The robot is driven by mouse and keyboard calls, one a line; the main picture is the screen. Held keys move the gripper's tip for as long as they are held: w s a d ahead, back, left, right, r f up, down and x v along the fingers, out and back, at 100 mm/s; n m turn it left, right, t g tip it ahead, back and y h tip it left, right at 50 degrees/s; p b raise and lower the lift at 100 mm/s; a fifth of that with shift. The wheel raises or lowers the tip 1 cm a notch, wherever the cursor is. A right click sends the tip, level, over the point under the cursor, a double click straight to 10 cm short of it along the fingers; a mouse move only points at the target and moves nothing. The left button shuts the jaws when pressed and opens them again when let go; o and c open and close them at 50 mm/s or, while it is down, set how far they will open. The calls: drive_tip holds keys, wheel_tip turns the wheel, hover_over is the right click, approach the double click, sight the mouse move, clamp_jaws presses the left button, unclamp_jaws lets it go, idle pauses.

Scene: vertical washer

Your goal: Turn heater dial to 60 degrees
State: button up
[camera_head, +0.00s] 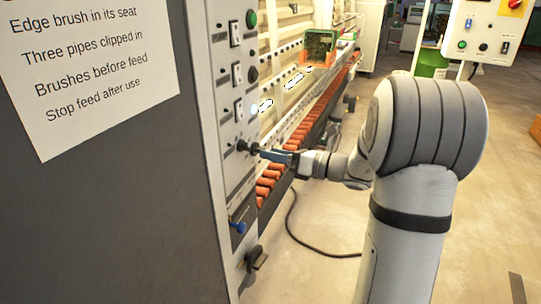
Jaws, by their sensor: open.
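A grey control panel (229,175) runs down the side of the machine at the left of the middle. A small black dial (243,146) sticks out of it at mid height. My gripper (261,151) is at this dial, with its fingertips close around or against its right side. I cannot tell whether they touch it. The gripper is open. The dial's scale and pointer are too small to read, and its label cannot be made out.
Switches (237,75), another black knob (252,75) and a green button (251,19) sit higher on the panel. A blue lever (238,227) and a dark handle (258,260) sit lower. Orange rollers (275,172) line the conveyor behind my gripper.

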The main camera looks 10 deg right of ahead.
drive_tip(key=b+v, duration=0.1)
drive_tip(key=v, duration=0.5)
drive_tip(key=shift+a, duration=0.1)
drive_tip(key=s+a+f+n+g+h+b, duration=0.1)
drive_tip(key=s+a+f+n+g+h, duration=0.25)
drive_tip(key=s+a+n, duration=0.3)
drive_tip(key=s+a+f+n+g+h, duration=0.25)
drive_tip(key=s+a+n+g, duration=0.25)
drive_tip(key=s+n, duration=0.3)
drive_tip(key=s+d+f+n+h, duration=0.1)
drive_tip(key=s+n+h, duration=0.3)
drive_tip(key=n, duration=0.4)
drive_tip(key=s+d+f+n+t+h+b, duration=0.1)
drive_tip(key=s+d+n+h, duration=0.3)
drive_tip(key=n, duration=0.4)
drive_tip(key=shift+s+d+f+h, duration=0.15)
drive_tip(key=shift+s+f+h, duration=0.15)
drive_tip(key=shift+s+f, duration=0.4)
